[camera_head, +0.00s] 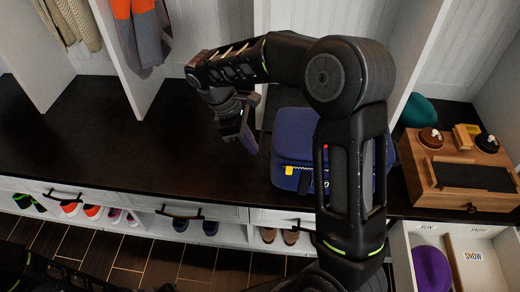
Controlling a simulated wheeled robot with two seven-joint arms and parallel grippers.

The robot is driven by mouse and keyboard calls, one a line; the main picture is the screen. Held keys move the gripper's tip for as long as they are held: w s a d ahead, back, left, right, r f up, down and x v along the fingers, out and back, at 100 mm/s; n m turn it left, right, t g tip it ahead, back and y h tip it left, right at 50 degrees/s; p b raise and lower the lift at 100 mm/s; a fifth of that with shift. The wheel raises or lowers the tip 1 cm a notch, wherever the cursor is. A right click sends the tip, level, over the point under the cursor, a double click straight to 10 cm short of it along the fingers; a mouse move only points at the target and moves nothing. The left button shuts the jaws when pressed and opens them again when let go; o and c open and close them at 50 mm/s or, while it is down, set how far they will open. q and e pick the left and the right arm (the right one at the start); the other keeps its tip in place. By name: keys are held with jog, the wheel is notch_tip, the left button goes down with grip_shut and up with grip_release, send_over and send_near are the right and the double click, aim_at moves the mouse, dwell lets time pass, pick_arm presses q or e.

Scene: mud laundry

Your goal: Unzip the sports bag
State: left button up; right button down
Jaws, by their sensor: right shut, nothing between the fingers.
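The blue sports bag (291,137) stands on the dark bench top, partly hidden behind my right arm. A small yellow tag (289,171) shows low on its front, and a small red spot shows beside my arm. I cannot make out the zipper or whether it is open. My right gripper (246,140) is shut and empty, pointing down just left of the bag's upper left side. I cannot tell whether it touches the bag. Part of my left arm shows dark at the bottom left; its gripper is not in view.
A wooden box (455,180) with round lidded items stands to the right. An open drawer (425,240) holding a purple item (432,268) is below it. Clothes hang at the upper left. Shoes sit in cubbies under the bench. The bench top (90,135) left of the bag is clear.

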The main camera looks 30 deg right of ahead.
pick_arm(q)
jog(key=shift+f+b, duration=0.35)
jog(key=shift+f, duration=0.05)
pick_arm(e)
jog(key=s+d+f, duration=0.4)
jog(key=d+f, duration=0.2)
jog(key=f, duration=0.2)
jog(key=shift+s+f, duration=0.2)
